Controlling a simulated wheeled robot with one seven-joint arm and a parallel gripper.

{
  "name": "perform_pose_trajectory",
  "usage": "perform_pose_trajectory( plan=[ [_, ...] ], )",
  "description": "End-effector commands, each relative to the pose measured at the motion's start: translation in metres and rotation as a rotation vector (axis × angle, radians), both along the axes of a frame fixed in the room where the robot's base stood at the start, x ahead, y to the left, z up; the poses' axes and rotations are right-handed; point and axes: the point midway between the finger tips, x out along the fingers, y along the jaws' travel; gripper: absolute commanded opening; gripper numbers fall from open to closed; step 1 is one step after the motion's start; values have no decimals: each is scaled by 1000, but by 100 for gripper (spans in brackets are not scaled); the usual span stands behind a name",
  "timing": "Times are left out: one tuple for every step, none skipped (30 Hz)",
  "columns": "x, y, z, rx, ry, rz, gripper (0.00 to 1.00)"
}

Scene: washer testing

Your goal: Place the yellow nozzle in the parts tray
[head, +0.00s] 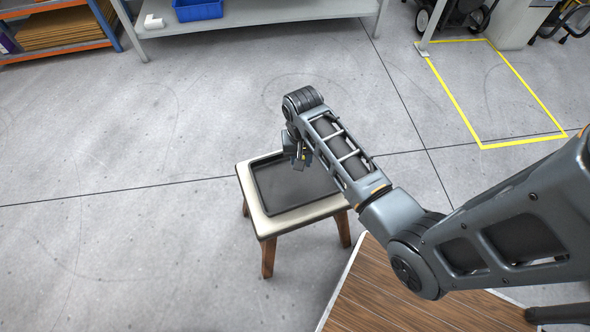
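The parts tray (262,197) is a black, shallow, rimmed tray lying on a small stool in the middle of the head view. No part is visible on the bare floor of the tray that shows; my arm covers its right side. My gripper (301,162) points down above the far part of the tray. A small yellow patch, apparently the yellow nozzle (304,156), shows between its fingers. The fingers look shut on it, but they are small and partly hidden by my wrist.
The stool (257,221) has a pale top and wooden legs. A wooden-topped surface (385,292) is close at the lower right. A grey bench (255,14) with a blue bin (198,9) and a white fitting (154,21) stands at the back. The floor left of the stool is clear.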

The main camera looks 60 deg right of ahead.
Motion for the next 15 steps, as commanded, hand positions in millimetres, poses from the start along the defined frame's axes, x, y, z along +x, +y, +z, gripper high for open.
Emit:
perform_pose_trajectory(
  plan=[
    [5,5,-4,0,0,3,0],
    [7,7,-6,-1,-1,1,0],
    [9,9,-7,0,-1,1,0],
    [10,10,-8,-1,-2,1,0],
    [11,11,-9,0,-1,1,0],
    [11,12,-11,-1,-1,0,0],
    [11,12,-14,0,0,0,0],
    [11,13,-17,1,1,0,0],
    [11,13,-23,0,0,0,0],
    [11,13,-28,0,1,0,0],
    [10,13,-33,1,2,0,0],
    [11,13,-38,0,0,0,0],
    [11,13,-42,0,1,0,0],
    [11,13,-45,1,1,0,0],
    [11,12,-48,0,0,0,0]
  ],
)
